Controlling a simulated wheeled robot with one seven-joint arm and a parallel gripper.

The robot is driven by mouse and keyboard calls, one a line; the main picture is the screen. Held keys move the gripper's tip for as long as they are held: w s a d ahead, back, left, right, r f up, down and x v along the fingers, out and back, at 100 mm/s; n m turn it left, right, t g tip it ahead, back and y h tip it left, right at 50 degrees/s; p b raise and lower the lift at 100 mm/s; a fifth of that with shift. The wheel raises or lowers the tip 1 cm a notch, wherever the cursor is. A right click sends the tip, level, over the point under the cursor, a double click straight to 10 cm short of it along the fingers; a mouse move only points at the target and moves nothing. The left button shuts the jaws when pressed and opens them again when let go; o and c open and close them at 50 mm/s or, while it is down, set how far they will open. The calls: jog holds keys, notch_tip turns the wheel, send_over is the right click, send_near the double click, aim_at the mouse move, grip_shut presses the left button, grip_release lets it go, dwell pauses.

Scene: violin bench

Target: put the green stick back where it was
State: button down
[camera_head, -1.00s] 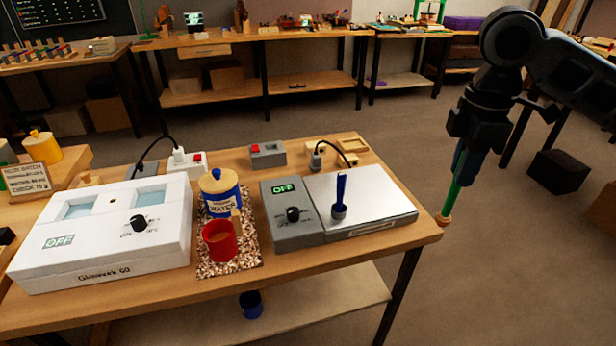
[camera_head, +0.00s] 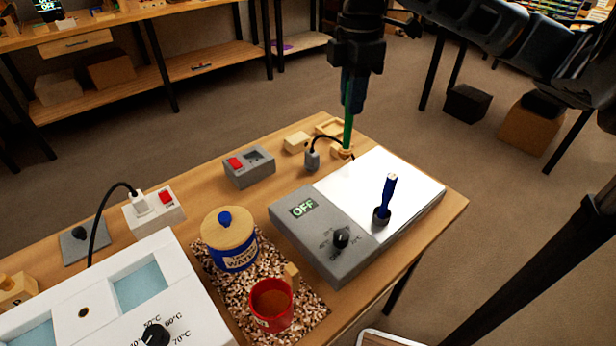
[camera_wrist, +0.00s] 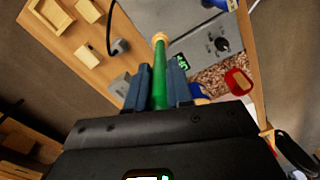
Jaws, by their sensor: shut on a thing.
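The green stick (camera_head: 348,132) hangs upright, its pale wooden tip pointing down. My gripper (camera_head: 352,108) is shut on its upper part. In the head view the tip appears at the back edge of the grey hot plate (camera_head: 420,185), near a small wooden tray (camera_head: 330,126); I cannot tell how high it is above the bench. In the wrist view the green stick (camera_wrist: 160,75) runs between the two blue-grey fingers of my gripper (camera_wrist: 160,88), its tip over the plate's edge. A blue stick (camera_head: 388,190) stands in a dark holder on the plate.
A wooden block (camera_head: 296,142), a black cable with a grey plug (camera_head: 312,160) and a grey box with a red switch (camera_head: 249,166) are near the stick. A water jar (camera_head: 229,240) and a red cup (camera_head: 272,303) stand on a speckled mat. The plate's display reads OFF.

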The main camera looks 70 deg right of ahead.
send_over(343, 148)
jog(key=f, duration=0.5)
jog(key=shift+w+d+f, duration=0.1)
jog(key=shift+d+f, duration=0.25)
jog(key=shift+d, duration=0.05)
jog(key=shift+f, duration=2.25)
jog(key=c, duration=1)
grip_release()
notch_tip(343, 148, up, 12)
jog(key=shift+r, duration=0.1)
